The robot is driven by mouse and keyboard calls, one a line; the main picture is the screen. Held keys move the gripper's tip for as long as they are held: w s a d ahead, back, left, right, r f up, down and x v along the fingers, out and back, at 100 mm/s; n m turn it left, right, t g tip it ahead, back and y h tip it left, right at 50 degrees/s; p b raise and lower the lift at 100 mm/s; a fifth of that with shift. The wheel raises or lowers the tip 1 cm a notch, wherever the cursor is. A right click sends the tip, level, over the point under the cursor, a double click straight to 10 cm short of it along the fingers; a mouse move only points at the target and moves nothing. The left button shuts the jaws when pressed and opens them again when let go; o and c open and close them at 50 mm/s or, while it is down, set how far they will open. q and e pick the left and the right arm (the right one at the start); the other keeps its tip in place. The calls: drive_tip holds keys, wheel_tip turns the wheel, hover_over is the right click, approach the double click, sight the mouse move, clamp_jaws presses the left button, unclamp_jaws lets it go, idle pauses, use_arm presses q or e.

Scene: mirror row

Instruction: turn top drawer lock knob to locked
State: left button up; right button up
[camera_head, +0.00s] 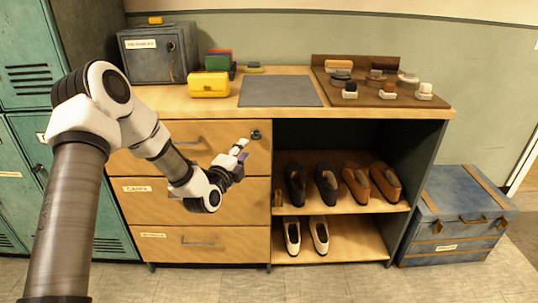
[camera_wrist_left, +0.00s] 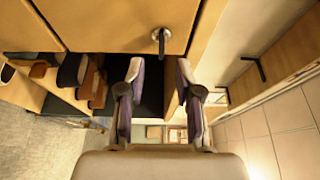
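The top drawer (camera_head: 177,162) is the uppermost of the wooden drawers and looks shut. Its lock knob (camera_head: 256,134) is a small dark piece at the drawer's upper right corner. In the left wrist view the knob (camera_wrist_left: 159,40) shows as a round base with a short bar, on the wooden front beyond the fingertips. I cannot tell its lock setting. My left gripper (camera_head: 241,149) is just in front of the drawer, close below and left of the knob. In its wrist view the gripper (camera_wrist_left: 158,70) is open and empty, the knob apart from both fingers. My right gripper is not in view.
Shoes (camera_head: 326,184) stand on shelves right of the drawers. The countertop holds a grey mat (camera_head: 281,91), a yellow box (camera_head: 209,85), a grey metal box (camera_head: 157,54) and a brown tray (camera_head: 328,66). A blue trunk (camera_head: 458,215) stands at right, green lockers (camera_head: 25,62) at left.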

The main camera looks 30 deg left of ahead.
sight(254, 139)
use_arm(q)
drive_tip(key=w, duration=0.5)
drive_tip(key=w+b, duration=0.1)
drive_tip(key=w, duration=0.1)
drive_tip(key=shift+w+a+r, duration=0.15)
drive_tip(key=shift+w+a, duration=0.1)
clamp_jaws()
